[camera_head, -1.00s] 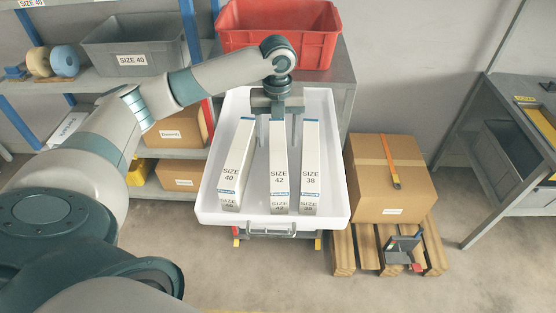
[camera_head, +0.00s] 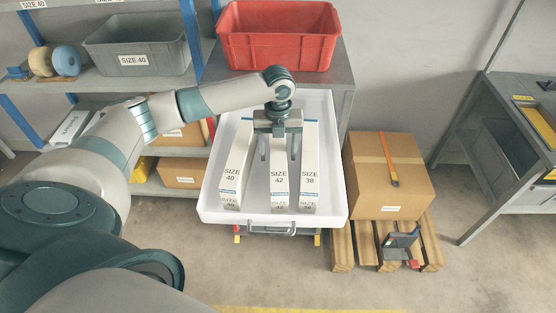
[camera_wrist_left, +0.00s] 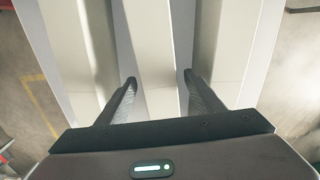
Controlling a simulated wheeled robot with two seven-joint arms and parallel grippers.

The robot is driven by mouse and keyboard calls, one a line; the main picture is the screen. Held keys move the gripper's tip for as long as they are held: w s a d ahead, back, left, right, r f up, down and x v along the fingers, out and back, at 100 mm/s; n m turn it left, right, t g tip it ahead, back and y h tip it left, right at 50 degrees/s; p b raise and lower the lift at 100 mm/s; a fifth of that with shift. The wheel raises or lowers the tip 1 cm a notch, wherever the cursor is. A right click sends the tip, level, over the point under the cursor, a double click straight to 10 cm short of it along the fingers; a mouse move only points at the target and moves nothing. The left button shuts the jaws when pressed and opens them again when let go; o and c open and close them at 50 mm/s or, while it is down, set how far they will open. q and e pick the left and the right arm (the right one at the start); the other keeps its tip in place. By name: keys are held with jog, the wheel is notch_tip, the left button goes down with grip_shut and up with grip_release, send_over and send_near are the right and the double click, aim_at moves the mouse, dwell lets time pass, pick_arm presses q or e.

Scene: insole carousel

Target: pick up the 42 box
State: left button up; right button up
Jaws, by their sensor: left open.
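The 42 box (camera_head: 279,184) is a long white box lying lengthwise in the white tray (camera_head: 333,185), between the size 40 box (camera_head: 232,172) and the size 38 box (camera_head: 309,176). My left gripper (camera_head: 278,158) is open over the 42 box, with one finger on each side of it. In the left wrist view, the middle white box (camera_wrist_left: 157,60) runs between the two open fingertips of my left gripper (camera_wrist_left: 159,79). I cannot tell whether the fingers touch it. The gripper hides part of the 42 box's far half. My right gripper is not in view.
A red bin (camera_head: 278,38) stands on the grey table behind the tray. Shelves with a grey bin (camera_head: 137,45) are at the left. A cardboard box (camera_head: 388,178) sits on a wooden pallet (camera_head: 342,245) at the right. Side boxes leave narrow gaps around the middle one.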

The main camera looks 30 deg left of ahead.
pick_arm(q)
jog(key=shift+f, duration=1.2)
jog(key=c, duration=1.2)
jog(key=shift+r, duration=0.2)
jog(key=shift+r, duration=0.6)
notch_tip(320, 180, up, 26)
jog(key=b, duration=0.4)
jog(key=shift+r, duration=0.25)
